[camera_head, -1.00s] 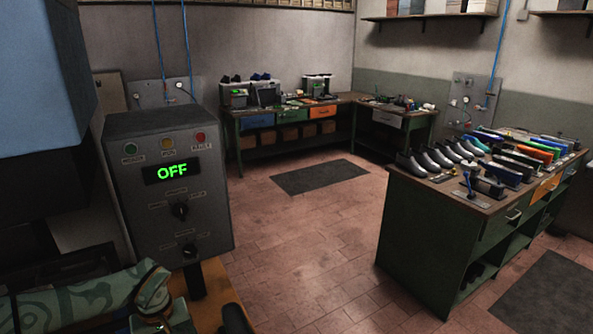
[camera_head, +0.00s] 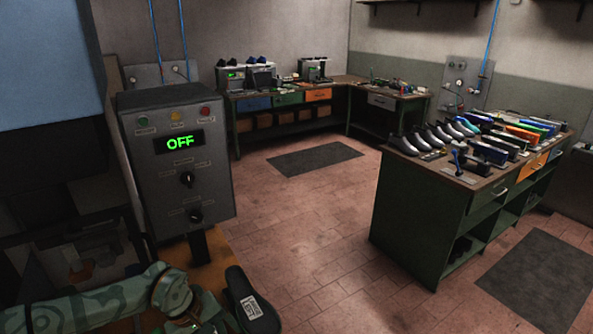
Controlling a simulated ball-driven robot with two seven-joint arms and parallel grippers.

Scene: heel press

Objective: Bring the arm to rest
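A patterned green arm of mine (camera_head: 90,307) comes in from the left along the bottom edge and ends at a round joint near the bottom. No gripper fingers show. A dark rounded piece (camera_head: 250,303) with a white label lies just right of that joint; I cannot tell what it is. The grey control box (camera_head: 168,215) stands above the arm. Its display (camera_head: 180,143) reads OFF in green, under green, yellow and red lamps. Two dark knobs sit below the display. My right arm and gripper do not show.
A large blue and black machine body (camera_head: 50,120) fills the left edge. A green bench (camera_head: 420,220) with shoes and tools stands at right. A corner workbench (camera_head: 255,135) runs along the back.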

